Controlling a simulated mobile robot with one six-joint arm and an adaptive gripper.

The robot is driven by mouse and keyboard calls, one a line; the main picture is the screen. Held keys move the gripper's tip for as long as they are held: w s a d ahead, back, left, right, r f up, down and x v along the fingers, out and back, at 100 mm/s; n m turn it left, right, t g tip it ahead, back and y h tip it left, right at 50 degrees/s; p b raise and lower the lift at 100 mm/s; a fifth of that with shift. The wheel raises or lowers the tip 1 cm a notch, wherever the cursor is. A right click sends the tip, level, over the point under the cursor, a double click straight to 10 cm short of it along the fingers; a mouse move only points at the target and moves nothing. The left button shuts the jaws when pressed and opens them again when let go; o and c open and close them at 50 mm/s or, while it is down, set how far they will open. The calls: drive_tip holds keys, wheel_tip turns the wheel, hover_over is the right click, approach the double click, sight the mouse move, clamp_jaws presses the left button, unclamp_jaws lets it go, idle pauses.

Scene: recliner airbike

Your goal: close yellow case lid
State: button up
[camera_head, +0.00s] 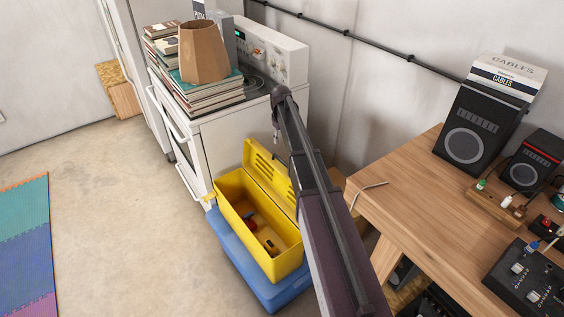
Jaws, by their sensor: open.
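The yellow case (232,222) sits open on a blue box on the floor, in front of the white stove. Its yellow lid (262,168) stands raised along the case's right side, and my arm hides part of it. A few small items lie inside the case. My arm reaches up from the bottom of the view, past the right of the case. My gripper (276,128) is small at the arm's far end, above the lid's far end and apart from it. It is open, with nothing seen in it.
The blue box (238,262) supports the case. A wooden table (410,185) with speakers stands at the right. The floor (110,200) to the left is clear up to a coloured mat (25,245).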

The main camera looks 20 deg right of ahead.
drive_tip(key=shift+f+b, duration=5.15)
drive_tip(key=shift+f, duration=0.3)
clamp_jaws()
